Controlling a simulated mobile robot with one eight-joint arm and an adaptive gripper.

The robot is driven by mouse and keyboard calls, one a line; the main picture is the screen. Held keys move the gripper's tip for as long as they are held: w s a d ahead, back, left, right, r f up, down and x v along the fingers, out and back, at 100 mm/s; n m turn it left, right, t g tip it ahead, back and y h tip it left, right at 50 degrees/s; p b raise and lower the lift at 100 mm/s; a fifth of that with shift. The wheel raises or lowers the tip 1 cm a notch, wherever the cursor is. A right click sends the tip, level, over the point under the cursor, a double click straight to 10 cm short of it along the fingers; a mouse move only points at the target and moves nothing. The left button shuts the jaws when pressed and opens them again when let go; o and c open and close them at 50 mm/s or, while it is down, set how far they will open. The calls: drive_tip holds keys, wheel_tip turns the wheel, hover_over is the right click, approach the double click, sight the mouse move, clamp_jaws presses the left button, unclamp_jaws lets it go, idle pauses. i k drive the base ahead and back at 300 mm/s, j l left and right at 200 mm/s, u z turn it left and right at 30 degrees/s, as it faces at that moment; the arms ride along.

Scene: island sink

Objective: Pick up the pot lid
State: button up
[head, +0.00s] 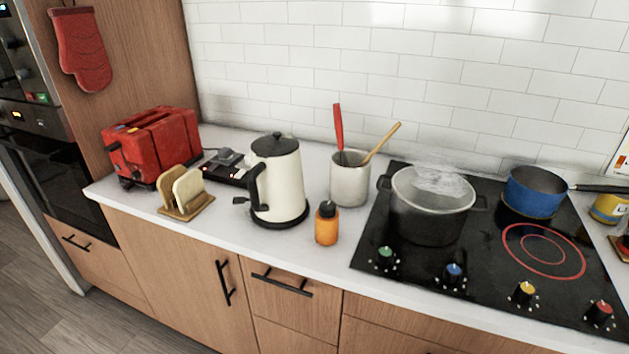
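A dark grey pot (432,215) with two side handles stands on the back left of the black cooktop. A pale, see-through patch (445,180) shows over its rim; I cannot tell whether it is a glass lid, steam or liquid. No other pot lid is clearly visible. My gripper is not in view.
The black cooktop (480,270) also bears a blue saucepan (534,194). Left of the pot stand a utensil crock (349,183), orange bottle (327,226), cream kettle (278,185), toast rack (181,208) and red toaster (155,145). The counter's front strip is mostly clear.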

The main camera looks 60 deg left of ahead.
sight(427, 200)
drive_tip(key=u, duration=1.6)
drive_tip(key=i+l, duration=0.15)
drive_tip(key=u, duration=0.05)
